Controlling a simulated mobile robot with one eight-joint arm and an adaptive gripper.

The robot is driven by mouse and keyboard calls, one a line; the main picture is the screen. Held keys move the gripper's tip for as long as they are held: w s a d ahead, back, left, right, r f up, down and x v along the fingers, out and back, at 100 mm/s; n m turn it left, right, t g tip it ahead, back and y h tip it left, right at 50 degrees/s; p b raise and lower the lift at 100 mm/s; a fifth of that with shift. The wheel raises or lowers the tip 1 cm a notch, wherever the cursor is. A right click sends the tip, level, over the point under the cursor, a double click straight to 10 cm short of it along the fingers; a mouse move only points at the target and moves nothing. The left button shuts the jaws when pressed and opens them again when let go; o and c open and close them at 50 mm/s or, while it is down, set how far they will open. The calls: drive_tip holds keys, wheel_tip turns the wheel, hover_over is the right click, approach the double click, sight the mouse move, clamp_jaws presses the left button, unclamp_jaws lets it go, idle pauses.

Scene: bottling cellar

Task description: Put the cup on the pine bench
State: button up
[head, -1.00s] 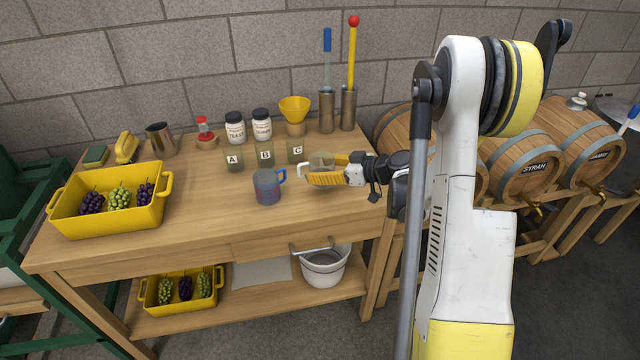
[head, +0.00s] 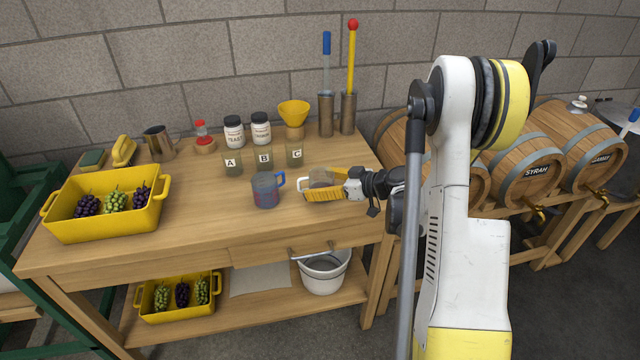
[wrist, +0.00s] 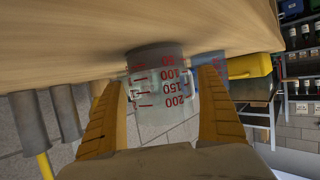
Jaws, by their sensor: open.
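A clear measuring cup with red markings (wrist: 160,95) shows in the wrist view with its base end at the bench top, apparently standing on it. It also shows in the head view (head: 320,177), partly hidden by my gripper. My gripper (head: 325,190) is low over the bench's right part. Its yellow fingers (wrist: 160,105) are open, one on each side of the clear cup, with narrow gaps. A bluish cup with red marks and a blue handle (head: 265,190) stands on the pine bench (head: 200,215), left of my gripper.
Jars labelled A, B and C (head: 264,159) stand behind the cups. A yellow funnel (head: 293,112) and metal cylinders (head: 326,115) are at the back. A yellow grape crate (head: 100,225) is at left. Bare wood lies between crate and bluish cup.

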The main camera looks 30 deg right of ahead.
drive_tip(key=shift+r, duration=0.2)
drive_tip(key=p+v, duration=0.3)
drive_tip(key=v, duration=0.8)
drive_tip(key=shift+s+d+r+p, duration=0.1)
drive_tip(key=shift+s+p, duration=0.1)
drive_tip(key=shift+p, duration=0.2)
drive_tip(key=shift+s+r, duration=0.1)
drive_tip(key=shift+r, duration=0.1)
drive_tip(key=s+a+r+m+g+h, duration=0.1)
drive_tip(key=s+a+r+g, duration=0.1)
drive_tip(key=a+r, duration=0.35)
drive_tip(key=s+a+r+m+g+h, duration=0.1)
drive_tip(key=a+r+m+g, duration=0.1)
drive_tip(key=a, duration=0.7)
drive_tip(key=s+a+r+m+h, duration=0.1)
drive_tip(key=s+a+r+h, duration=0.1)
drive_tip(key=s+a, duration=0.2)
drive_tip(key=s+a+r+m+h, duration=0.1)
drive_tip(key=s+a, duration=0.3)
drive_tip(key=s, duration=0.6)
drive_tip(key=shift+s+a+r+m+g+h, duration=0.35)
drive_tip(key=shift+r+h, duration=0.25)
drive_tip(key=shift+h, duration=0.2)
